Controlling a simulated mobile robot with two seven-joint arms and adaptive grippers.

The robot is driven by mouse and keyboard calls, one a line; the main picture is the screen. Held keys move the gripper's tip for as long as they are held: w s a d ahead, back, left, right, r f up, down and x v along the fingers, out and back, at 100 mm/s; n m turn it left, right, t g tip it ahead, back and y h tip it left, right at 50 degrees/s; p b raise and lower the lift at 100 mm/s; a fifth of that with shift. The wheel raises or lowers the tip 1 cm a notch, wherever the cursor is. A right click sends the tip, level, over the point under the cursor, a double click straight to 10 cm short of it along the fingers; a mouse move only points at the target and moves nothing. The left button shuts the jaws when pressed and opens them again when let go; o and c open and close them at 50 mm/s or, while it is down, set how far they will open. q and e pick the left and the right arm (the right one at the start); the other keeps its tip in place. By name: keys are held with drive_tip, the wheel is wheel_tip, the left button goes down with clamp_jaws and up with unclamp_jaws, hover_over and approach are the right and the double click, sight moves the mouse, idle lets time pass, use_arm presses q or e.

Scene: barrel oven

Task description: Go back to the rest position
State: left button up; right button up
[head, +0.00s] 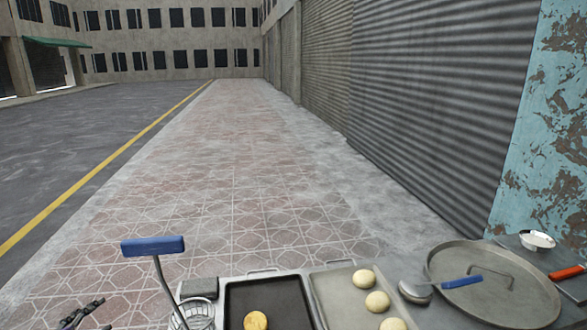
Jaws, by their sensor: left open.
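My left gripper (82,314) shows at the bottom left corner as dark, open fingers, cut off by the frame edge. It is empty and apart from the things on the work surface. The nearest thing to it is a wire holder (196,314), from which a metal rod with a blue handle (152,246) rises. My right gripper is not in view.
A dark tray (236,300) holds a browned bun (255,320). A lighter tray (325,290) beside it holds several pale dough balls (377,302). At right are a large round metal lid (510,305), a blue-handled tool (462,282) and a white bowl (537,240). Open pavement (210,190) lies beyond.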

use_arm(q)
drive_tip(key=s+a+f+n+g+y, duration=0.3)
drive_tip(key=a+f+n, duration=0.1)
drive_tip(key=a, duration=0.1)
drive_tip(key=s+d+f+n+g+h, duration=0.1)
drive_tip(key=s+d+f+n+h, duration=0.1)
drive_tip(key=s+d+f, duration=0.85)
drive_tip(key=s+d+f+n+g+h, duration=0.1)
drive_tip(key=s+d+f+g, duration=0.1)
drive_tip(key=s+d+f, duration=0.8)
drive_tip(key=s+d+r+n+h, duration=0.1)
drive_tip(key=s+d+r+n, duration=0.1)
drive_tip(key=s+d, duration=0.6)
drive_tip(key=s+d+r+n, duration=0.2)
drive_tip(key=s+d, duration=0.5)
drive_tip(key=s, duration=0.2)
wheel_tip(320, 180, up, 7)
drive_tip(key=w+d+p, duration=0.2)
drive_tip(key=p, duration=0.4)
drive_tip(key=shift+h, duration=0.3)
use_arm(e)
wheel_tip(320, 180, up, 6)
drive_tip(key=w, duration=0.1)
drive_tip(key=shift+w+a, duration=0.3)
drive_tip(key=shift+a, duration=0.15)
use_arm(q)
drive_tip(key=shift+w+d+f, duration=0.1)
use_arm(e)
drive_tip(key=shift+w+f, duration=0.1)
